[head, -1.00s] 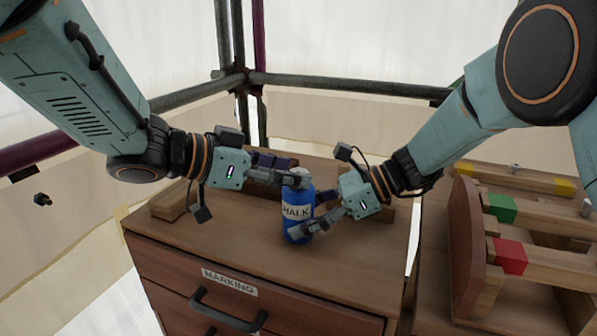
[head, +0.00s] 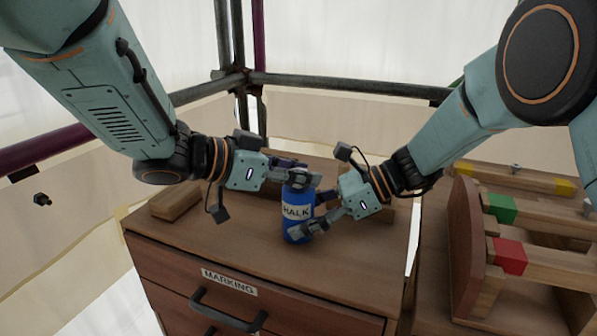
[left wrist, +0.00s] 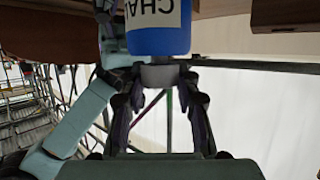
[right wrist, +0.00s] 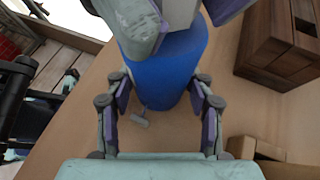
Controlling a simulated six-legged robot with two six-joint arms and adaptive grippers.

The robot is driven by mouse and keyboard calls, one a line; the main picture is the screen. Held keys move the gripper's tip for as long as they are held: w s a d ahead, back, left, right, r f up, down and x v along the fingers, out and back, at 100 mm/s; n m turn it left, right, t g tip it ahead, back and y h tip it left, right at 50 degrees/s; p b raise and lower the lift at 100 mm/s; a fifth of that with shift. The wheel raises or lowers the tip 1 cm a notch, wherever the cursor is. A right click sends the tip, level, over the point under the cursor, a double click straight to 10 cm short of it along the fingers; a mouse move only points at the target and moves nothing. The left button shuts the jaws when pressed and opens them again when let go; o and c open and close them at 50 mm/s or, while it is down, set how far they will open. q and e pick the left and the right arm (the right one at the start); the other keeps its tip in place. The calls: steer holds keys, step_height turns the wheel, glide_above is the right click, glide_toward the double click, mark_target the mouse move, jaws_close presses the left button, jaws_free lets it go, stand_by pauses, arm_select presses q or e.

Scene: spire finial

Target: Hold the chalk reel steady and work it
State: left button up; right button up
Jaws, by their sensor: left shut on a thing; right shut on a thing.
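The chalk reel is a blue bottle (head: 297,212) with a white CHALK label, upright on the wooden cabinet top. My left gripper (head: 300,178) is shut on the grey cap (left wrist: 160,75) at its top. My right gripper (head: 318,213) is shut on the blue body, coming in from the right. In the left wrist view the bottle (left wrist: 158,38) appears upside down, its cap between the fingers. In the right wrist view the blue body (right wrist: 163,75) fills the space between the fingers, and my left gripper covers its top.
The cabinet (head: 250,262) has a drawer labelled MARKING with a dark handle (head: 228,310). A wooden block (head: 175,200) lies at the left of the top. A rack with coloured wooden bars (head: 525,215) stands at right. Scaffold poles (head: 350,86) run behind.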

arm_select(q)
jaws_close()
steer(key=shift+m+g, duration=0.3)
steer(key=shift+w+m+g+h, duration=0.1)
steer(key=shift+m+g+h, duration=0.5)
steer(key=shift+m+g, duration=0.55)
steer(key=m+g, duration=0.3)
steer(key=g, duration=0.1)
steer(key=shift+h, duration=0.3)
steer(key=shift+m+g+y, duration=0.6)
steer(key=shift+m+g, duration=1.85)
steer(key=shift+g, duration=0.3)
steer(key=shift+m+g+y, duration=0.4)
steer(key=shift+m+g, duration=0.3)
